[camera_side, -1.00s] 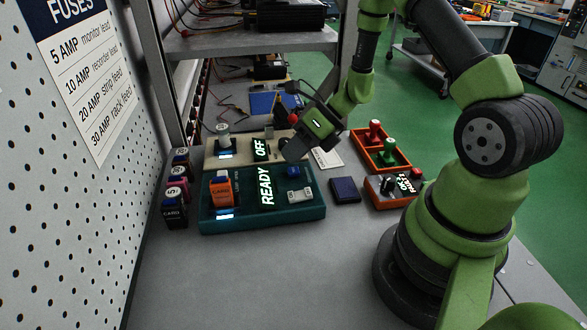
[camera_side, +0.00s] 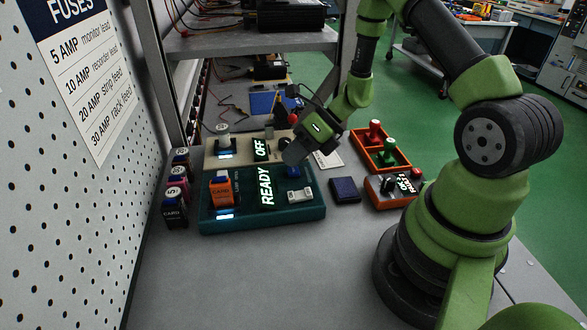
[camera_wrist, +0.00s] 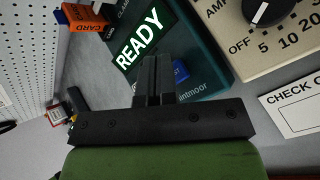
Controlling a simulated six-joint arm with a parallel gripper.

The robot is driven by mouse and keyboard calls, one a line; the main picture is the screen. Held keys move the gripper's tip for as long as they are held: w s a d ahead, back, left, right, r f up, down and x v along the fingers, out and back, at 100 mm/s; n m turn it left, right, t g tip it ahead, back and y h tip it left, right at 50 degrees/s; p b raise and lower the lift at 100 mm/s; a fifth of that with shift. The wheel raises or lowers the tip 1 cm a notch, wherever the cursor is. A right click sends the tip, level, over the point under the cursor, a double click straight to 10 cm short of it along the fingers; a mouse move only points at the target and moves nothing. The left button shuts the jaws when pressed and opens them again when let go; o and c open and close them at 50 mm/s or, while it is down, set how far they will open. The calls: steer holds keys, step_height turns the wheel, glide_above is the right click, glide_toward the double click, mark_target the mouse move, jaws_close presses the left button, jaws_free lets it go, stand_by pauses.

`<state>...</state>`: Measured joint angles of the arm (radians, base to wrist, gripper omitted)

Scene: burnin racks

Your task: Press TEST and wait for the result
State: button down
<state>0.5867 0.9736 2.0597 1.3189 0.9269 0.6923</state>
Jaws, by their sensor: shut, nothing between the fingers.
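The teal tester (camera_side: 265,214) stands on the grey bench, its screen (camera_side: 265,187) reading READY in both views. An orange card (camera_side: 221,192) stands upright in its left slot above a lit strip. A blue button (camera_wrist: 181,71) is on the tester beside the screen; any TEST lettering on it is not readable. My gripper (camera_side: 289,159) is shut and empty, with its fingertips close above the blue button. In the wrist view the fingers (camera_wrist: 154,66) partly cover the button; contact cannot be told.
A beige unit (camera_side: 240,153) with a screen reading OFF stands right behind the tester. A dark blue pad (camera_side: 345,190), a small orange-fronted box (camera_side: 383,193) and a red-orange tray (camera_side: 398,158) lie to the right. The front bench is clear.

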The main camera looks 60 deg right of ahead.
steer(key=shift+f, duration=0.45)
stand_by(0.5)
steer(key=shift+r, duration=0.9)
steer(key=shift+r, duration=2.5)
steer(key=s+a+r+n+g, duration=0.1)
steer(key=s+a+r+n, duration=0.1)
steer(key=a+r+n, duration=0.5)
steer(key=s+r+n+t+h, duration=0.1)
steer(key=s+r+n, duration=0.5)
steer(key=n, duration=0.6)
steer(key=s+a+r+n+t+h, duration=0.1)
steer(key=s+r+n+h, duration=0.3)
steer(key=n, duration=0.7)
steer(key=s+r, duration=0.2)
steer(key=s, duration=0.2)
steer(key=shift+a+n, duration=0.25)
steer(key=shift+n, duration=0.15)
